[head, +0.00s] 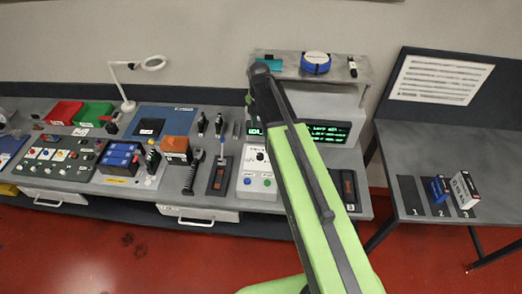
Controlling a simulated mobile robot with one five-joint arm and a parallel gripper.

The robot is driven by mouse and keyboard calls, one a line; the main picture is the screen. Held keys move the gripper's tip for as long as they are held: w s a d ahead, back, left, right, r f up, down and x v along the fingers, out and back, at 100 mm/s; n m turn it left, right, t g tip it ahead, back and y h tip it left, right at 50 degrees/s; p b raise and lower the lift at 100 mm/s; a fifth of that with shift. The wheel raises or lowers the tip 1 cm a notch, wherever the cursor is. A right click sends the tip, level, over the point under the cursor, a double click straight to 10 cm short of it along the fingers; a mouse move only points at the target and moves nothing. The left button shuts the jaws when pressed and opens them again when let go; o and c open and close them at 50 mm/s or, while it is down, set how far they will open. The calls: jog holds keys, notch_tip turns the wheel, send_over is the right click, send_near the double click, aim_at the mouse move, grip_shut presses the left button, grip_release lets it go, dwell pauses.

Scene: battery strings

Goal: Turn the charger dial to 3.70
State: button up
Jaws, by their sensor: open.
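A pale control panel (246,181), which looks like the charger, stands on the bench just left of my raised arm. It has a small dark round knob (260,156), probably the dial, with a green button and a blue button below it. The knob's pointer and setting are too small to read. Behind it is a dark screen with green text (331,132), partly covered by my arm; I cannot read a voltage on it. My green and black arm crosses the middle of the view. Its far end is by the back shelf, and my gripper is not visible.
Left of the panel are a slotted holder (220,175), an orange-topped box (175,145), blue batteries (120,157) and a lamp (128,104). A side table (432,150) at right holds two boxes on marked slots. Red floor lies open in front.

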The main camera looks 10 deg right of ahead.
aim_at(260, 155)
notch_tip(260, 155, down, 18)
jog(key=b, duration=1.7)
jog(key=shift+d+r, duration=0.1)
jog(key=shift+r, duration=0.1)
jog(key=shift+r, duration=0.1)
jog(key=shift+c, duration=0.4)
grip_shut()
jog(key=shift+d, duration=0.15)
